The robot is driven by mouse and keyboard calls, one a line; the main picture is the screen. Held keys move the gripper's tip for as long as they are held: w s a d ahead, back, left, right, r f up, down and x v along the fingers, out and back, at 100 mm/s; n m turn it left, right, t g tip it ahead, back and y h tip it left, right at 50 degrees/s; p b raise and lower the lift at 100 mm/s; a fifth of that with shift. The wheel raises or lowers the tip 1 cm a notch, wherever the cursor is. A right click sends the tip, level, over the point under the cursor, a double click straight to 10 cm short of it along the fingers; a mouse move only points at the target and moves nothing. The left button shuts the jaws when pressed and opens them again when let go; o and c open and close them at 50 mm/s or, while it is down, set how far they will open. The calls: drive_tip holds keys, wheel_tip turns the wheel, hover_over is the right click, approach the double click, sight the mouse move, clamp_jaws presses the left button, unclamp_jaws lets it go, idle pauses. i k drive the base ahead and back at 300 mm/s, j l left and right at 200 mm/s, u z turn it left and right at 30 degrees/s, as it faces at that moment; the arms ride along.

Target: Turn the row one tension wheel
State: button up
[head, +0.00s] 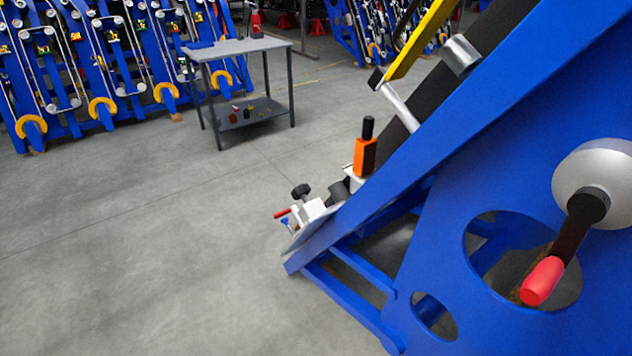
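A blue slanted harvester frame (450,150) fills the right side of the head view. On its near side is a pale grey round wheel (568,178) with a black hub, cut off by the right edge. A dark crank arm runs down from the hub to a red handle grip (541,281). A small black knob (301,191) sits on a white block at the frame's low end. No label shows, so I cannot tell which part is the row one tension wheel. My gripper is not in view.
An orange block with a black top (365,150) and a yellow bar (421,38) stand on the frame. A grey table (238,46) and blue machines (75,60) stand behind. The concrete floor (130,240) at left and centre is clear. The frame has round cut-outs.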

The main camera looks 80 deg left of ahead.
sight(300, 192)
drive_tip(key=j+u, duration=0.2)
drive_tip(key=u, duration=1.45)
drive_tip(key=i+j+u, duration=0.15)
drive_tip(key=j, duration=0.15)
drive_tip(key=i+j+u, duration=0.15)
drive_tip(key=j, duration=0.15)
drive_tip(key=i+j+z, duration=0.5)
drive_tip(key=i, duration=0.15)
drive_tip(key=i+j+z, duration=0.5)
drive_tip(key=i+j, duration=0.05)
drive_tip(key=j, duration=0.1)
